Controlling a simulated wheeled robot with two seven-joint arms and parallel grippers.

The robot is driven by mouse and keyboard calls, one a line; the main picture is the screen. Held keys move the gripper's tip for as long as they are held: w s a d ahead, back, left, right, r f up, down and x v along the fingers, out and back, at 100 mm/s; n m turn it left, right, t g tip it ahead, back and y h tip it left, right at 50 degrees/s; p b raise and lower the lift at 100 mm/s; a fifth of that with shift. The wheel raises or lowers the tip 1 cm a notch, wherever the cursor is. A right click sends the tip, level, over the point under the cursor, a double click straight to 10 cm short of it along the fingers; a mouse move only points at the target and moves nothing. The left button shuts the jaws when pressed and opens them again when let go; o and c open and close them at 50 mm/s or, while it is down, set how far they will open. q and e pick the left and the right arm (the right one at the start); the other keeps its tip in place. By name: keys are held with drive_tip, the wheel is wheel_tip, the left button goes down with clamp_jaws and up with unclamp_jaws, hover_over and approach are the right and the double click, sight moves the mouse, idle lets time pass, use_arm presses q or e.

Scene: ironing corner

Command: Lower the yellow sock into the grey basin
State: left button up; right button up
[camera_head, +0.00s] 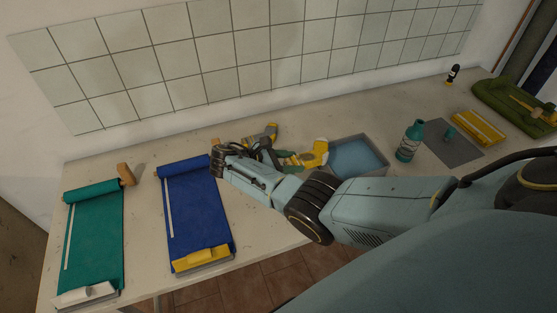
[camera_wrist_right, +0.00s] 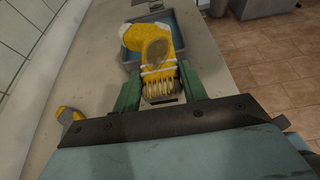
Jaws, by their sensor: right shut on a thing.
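The yellow sock (camera_head: 317,151) has a white end and, in the right wrist view (camera_wrist_right: 154,47), a dark patch. My right gripper (camera_head: 297,159) is shut on its ribbed cuff, between green fingers (camera_wrist_right: 160,84). The grey basin (camera_head: 383,153) holds blue water. In the head view the sock is at the basin's left rim. In the right wrist view it overlaps the basin (camera_wrist_right: 124,55) and hides part of it. I cannot tell how high the sock hangs. My left gripper is not in view.
Another yellow and grey item (camera_head: 271,131) lies on the table behind my right gripper. A teal bottle (camera_head: 409,141) stands right of the basin, beside a grey mat (camera_head: 447,151). Blue (camera_head: 196,210) and teal (camera_head: 95,235) cloths lie at the left. Bare table (camera_head: 262,222) shows in front.

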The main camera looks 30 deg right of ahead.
sight(320, 151)
drive_tip(key=d, duration=0.2)
drive_tip(key=d+p, duration=0.1)
drive_tip(key=d, duration=0.1)
drive_tip(key=s+d+r+p, duration=0.1)
drive_tip(key=d, duration=0.2)
use_arm(q)
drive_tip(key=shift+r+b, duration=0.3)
drive_tip(key=shift+b, duration=0.9)
use_arm(e)
drive_tip(key=w+x, duration=0.1)
drive_tip(key=x, duration=0.8)
drive_tip(key=shift+d, duration=0.3)
drive_tip(key=shift+d, duration=0.15)
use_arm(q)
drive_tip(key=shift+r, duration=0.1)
use_arm(e)
drive_tip(key=shift+s+d+f, duration=0.1)
drive_tip(key=shift+s+d, duration=0.1)
drive_tip(key=shift+d, duration=0.4)
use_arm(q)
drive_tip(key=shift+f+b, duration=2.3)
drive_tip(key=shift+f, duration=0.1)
use_arm(e)
drive_tip(key=shift+f, duration=2.55)
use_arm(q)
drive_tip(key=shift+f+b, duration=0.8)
use_arm(e)
drive_tip(key=shift+f, duration=0.85)
